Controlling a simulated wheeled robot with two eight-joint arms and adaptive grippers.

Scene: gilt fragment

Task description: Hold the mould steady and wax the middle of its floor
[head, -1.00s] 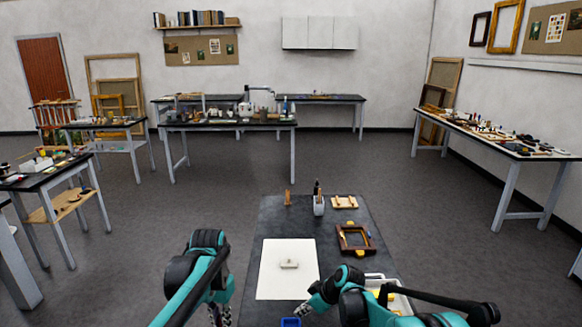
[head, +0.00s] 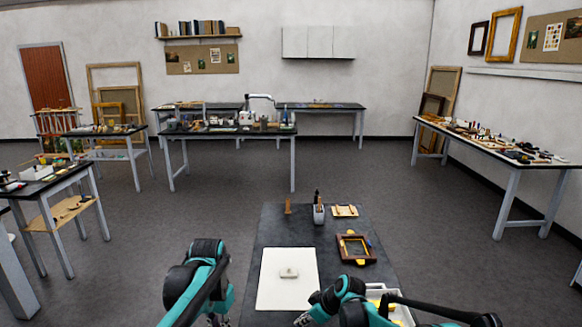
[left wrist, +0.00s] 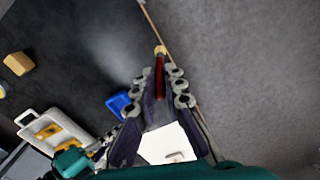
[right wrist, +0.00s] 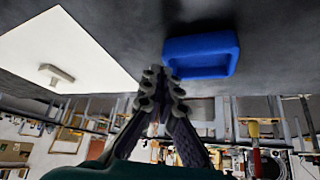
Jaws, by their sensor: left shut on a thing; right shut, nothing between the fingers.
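The blue mould (right wrist: 200,72), a small rectangular tray, lies on the dark bench in the right wrist view. It shows partly behind a finger in the left wrist view (left wrist: 117,103) and is out of the head view. My right gripper (right wrist: 160,78) is shut and empty, its tips close to the mould's near left corner; I cannot tell if they touch. It also shows in the head view (head: 303,320). My left gripper (left wrist: 160,75) is shut on a red-handled tool (left wrist: 160,82) with a tan end. That tool seems to show at right in the right wrist view (right wrist: 254,140).
A white sheet (head: 272,290) bears a small pale block (head: 289,272). A white tray (left wrist: 38,122) with yellow items, a dark-and-gold frame (head: 356,249), a tool pot (head: 319,215) and a wooden rack (head: 344,211) are on the bench.

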